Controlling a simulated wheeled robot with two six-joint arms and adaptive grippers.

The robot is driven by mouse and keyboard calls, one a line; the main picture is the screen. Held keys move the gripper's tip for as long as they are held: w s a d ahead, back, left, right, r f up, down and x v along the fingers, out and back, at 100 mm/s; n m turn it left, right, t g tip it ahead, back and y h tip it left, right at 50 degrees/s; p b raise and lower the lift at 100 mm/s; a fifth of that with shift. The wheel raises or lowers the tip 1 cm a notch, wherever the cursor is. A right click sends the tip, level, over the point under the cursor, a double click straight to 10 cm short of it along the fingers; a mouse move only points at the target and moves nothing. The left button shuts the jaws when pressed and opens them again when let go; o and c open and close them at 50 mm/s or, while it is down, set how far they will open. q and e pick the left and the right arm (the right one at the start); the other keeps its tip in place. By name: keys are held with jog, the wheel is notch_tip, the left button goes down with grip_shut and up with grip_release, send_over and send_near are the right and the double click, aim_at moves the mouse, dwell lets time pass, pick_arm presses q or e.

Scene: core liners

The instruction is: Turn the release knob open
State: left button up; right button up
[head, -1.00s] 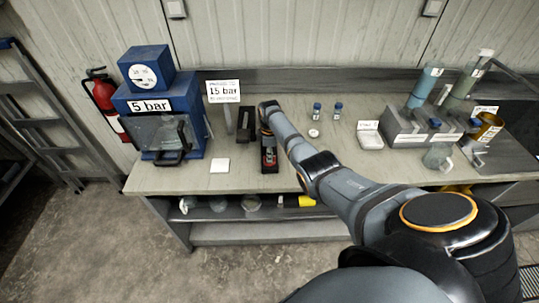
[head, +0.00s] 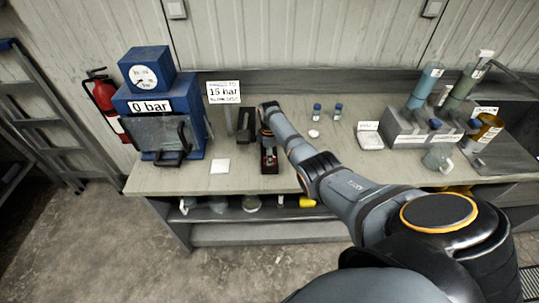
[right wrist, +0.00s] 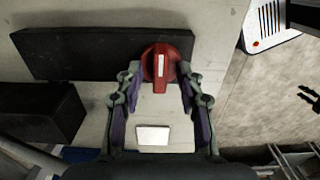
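The red release knob (right wrist: 160,66) has a white stripe. The stripe runs up and down in the right wrist view. My left gripper is out of view.
A white card (head: 220,166) lies on the bench left of the knob block. A sign reading 15 bar (head: 223,92) stands behind it. Small blue-capped vials (head: 317,111) and a grey tube rack (head: 420,137) are to the right, beyond my arm.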

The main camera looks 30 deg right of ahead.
notch_tip(320, 180, up, 12)
dwell(0.4)
dwell(0.3)
